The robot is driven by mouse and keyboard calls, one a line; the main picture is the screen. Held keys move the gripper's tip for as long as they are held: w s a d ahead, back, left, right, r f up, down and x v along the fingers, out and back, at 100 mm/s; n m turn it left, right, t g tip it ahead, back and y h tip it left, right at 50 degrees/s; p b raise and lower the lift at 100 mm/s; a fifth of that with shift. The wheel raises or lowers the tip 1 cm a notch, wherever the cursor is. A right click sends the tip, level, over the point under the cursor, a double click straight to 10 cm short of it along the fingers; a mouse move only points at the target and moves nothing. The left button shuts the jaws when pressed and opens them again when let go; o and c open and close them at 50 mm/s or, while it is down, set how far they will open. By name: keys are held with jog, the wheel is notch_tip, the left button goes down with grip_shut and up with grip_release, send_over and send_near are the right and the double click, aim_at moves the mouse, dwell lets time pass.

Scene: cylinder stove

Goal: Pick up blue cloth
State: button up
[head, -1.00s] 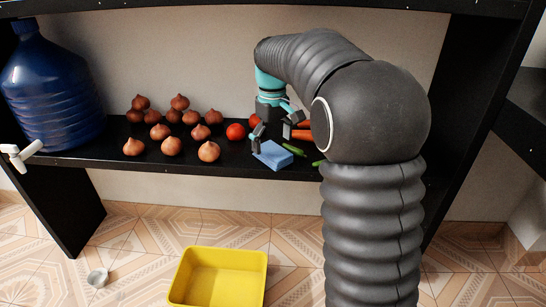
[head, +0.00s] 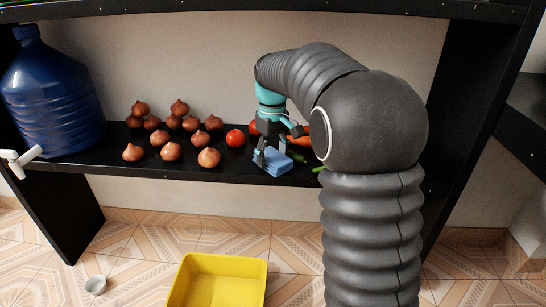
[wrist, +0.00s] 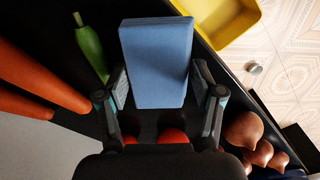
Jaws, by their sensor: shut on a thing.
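The blue cloth (head: 271,163) is a folded, block-like pad at the front edge of the black shelf. My gripper (head: 271,148) is at the cloth from above, with its fingers on either side of it. In the wrist view the cloth (wrist: 157,62) lies between the two fingers of my gripper (wrist: 160,90), which are closed on its near part. I cannot tell whether the cloth is clear of the shelf. Part of the shelf behind the gripper is hidden by my arm.
Several onions (head: 170,151) and a tomato (head: 235,138) lie left of the cloth. Carrots (wrist: 35,80) and a green vegetable (wrist: 90,46) lie close beside it. A blue water jug (head: 52,95) stands at the left. A yellow bin (head: 222,262) sits on the floor below.

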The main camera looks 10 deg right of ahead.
aim_at(272, 157)
jog(key=shift+s+r, duration=0.15)
jog(key=shift+r, duration=0.4)
notch_tip(272, 157, up, 6)
jog(key=shift+f+p, duration=0.1)
jog(key=shift+p, duration=0.85)
jog(key=s+a, duration=0.3)
jog(key=s, duration=0.6)
jog(key=s+a, duration=0.3)
jog(key=s, duration=0.6)
jog(key=shift+s+b, duration=0.3)
jog(key=shift+s, duration=0.05)
jog(key=o, duration=0.4)
jog(key=shift+c, duration=1.5)
